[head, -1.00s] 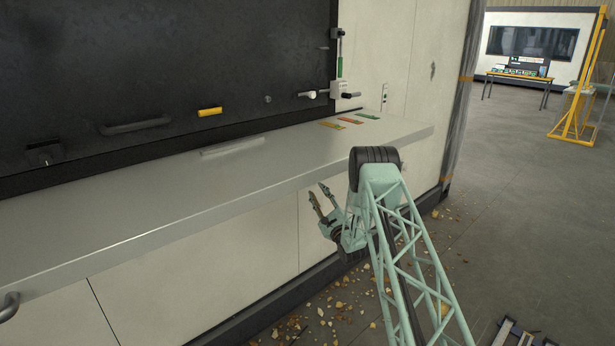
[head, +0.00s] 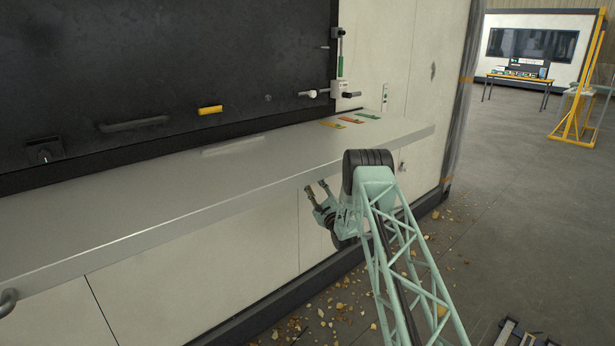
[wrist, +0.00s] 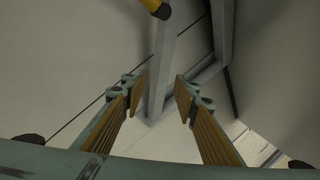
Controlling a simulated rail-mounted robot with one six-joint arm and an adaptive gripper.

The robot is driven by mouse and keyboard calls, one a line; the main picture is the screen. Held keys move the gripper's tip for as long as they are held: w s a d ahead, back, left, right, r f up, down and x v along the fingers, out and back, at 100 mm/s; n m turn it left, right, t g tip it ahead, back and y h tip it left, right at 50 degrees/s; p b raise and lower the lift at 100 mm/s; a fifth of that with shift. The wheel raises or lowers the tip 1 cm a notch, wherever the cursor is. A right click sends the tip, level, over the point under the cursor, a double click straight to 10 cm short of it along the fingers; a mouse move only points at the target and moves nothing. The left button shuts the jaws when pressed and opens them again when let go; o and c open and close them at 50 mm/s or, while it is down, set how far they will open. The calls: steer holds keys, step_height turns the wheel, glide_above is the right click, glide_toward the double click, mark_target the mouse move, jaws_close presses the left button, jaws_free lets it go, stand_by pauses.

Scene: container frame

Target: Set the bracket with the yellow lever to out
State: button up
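In the wrist view, a yellow lever (wrist: 152,5) with a dark end shows at the top edge, cut off by the frame. It is close to the upper part of a grey bracket bar (wrist: 160,60). The bar slants down between my gripper's fingers as seen, beyond the tips. My gripper (wrist: 160,84) is open and empty, apart from the lever. In the head view my gripper (head: 315,187) is just below the front edge of the grey shelf (head: 120,210). The bracket is hidden under the shelf there. I cannot tell whether the bracket is out.
A second grey bar (wrist: 222,40) runs beside the bracket. Above the shelf, a dark panel (head: 150,60) carries another yellow handle (head: 210,110). Coloured tags (head: 350,120) lie at the shelf's right end. Floor right of my arm is mostly clear, with scattered leaves.

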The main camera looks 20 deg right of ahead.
steer(key=shift+b+x, duration=0.75)
steer(key=shift+x, duration=2.85)
jaws_close()
